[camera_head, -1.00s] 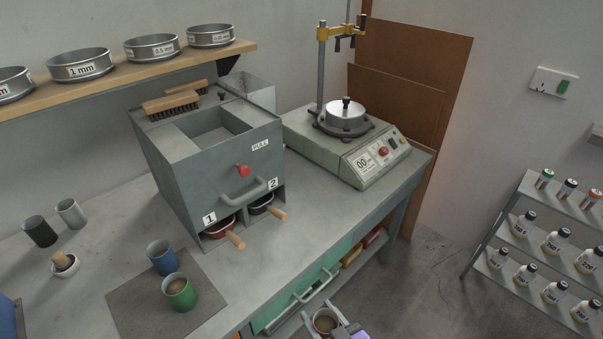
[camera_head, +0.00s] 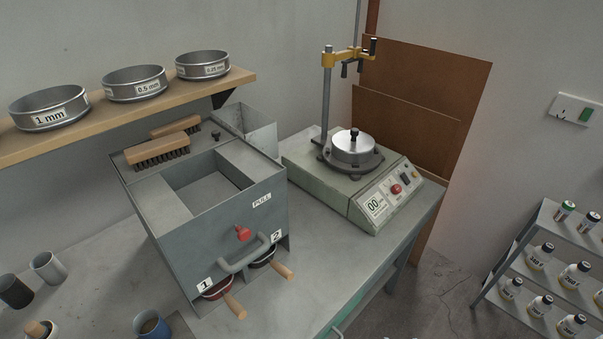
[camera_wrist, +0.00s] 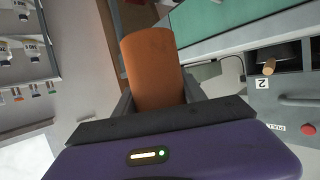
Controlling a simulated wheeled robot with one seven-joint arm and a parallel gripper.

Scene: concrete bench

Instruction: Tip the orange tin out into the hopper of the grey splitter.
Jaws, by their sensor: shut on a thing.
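The orange tin (camera_wrist: 152,70) shows large in the wrist view, held between the fingers of my gripper (camera_wrist: 155,98). My gripper is shut on it. Its mouth and contents are hidden in this view. The head view does not show the tin or my gripper now. The grey splitter (camera_head: 185,250) stands on the bench in the head view, with its open hopper (camera_head: 207,190) at the top. Part of its front, with the 2 label and red knob, shows at the right of the wrist view (camera_wrist: 290,100). The tin is apart from the splitter.
Two brushes (camera_head: 160,150) lie on the splitter's top behind the hopper. A handle (camera_head: 245,255) and two wooden-handled pans (camera_head: 235,305) stick out at its front. A sieve shaker (camera_head: 350,185) stands to the right. A blue tin (camera_head: 150,326) stands at the front left.

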